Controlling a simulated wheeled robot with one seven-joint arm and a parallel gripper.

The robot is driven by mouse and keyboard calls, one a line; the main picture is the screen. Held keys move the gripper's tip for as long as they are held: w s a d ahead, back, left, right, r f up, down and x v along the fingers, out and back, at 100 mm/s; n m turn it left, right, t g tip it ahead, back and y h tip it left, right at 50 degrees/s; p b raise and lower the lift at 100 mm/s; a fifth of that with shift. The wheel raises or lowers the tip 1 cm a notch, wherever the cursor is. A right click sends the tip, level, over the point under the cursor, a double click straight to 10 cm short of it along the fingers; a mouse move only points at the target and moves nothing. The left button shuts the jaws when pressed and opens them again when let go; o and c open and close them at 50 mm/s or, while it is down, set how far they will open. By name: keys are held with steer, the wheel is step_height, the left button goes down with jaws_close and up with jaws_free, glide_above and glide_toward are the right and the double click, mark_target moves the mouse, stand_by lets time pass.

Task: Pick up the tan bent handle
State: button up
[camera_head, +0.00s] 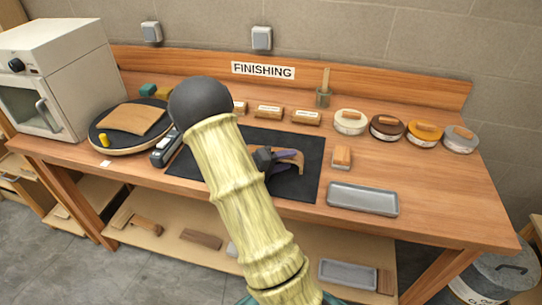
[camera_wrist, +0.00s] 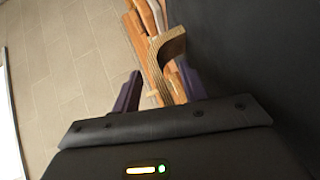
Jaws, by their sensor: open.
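The tan bent handle (camera_wrist: 170,44) shows in the wrist view as a curved strip with layered edges, just ahead of the fingertips. In the head view a tan part of it (camera_head: 298,161) shows beside my gripper on the black mat (camera_head: 310,182); the rest is hidden behind my arm and gripper. My gripper (camera_head: 284,160) is low over the mat, with dark purple fingers. In the wrist view my gripper (camera_wrist: 160,84) is open, and the handle's lower part appears between the finger lines. I cannot tell whether a finger touches it.
A grey tray (camera_head: 362,198) and a small wooden block (camera_head: 342,157) are right of the mat. Several round tins (camera_head: 387,127) stand behind. A round turntable (camera_head: 130,130) with a tan panel and a white oven (camera_head: 65,75) are at left. The bench front right is clear.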

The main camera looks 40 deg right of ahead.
steer(key=c, duration=0.9)
step_height(320, 180, up, 10)
steer(key=shift+b, duration=0.3)
jaws_close()
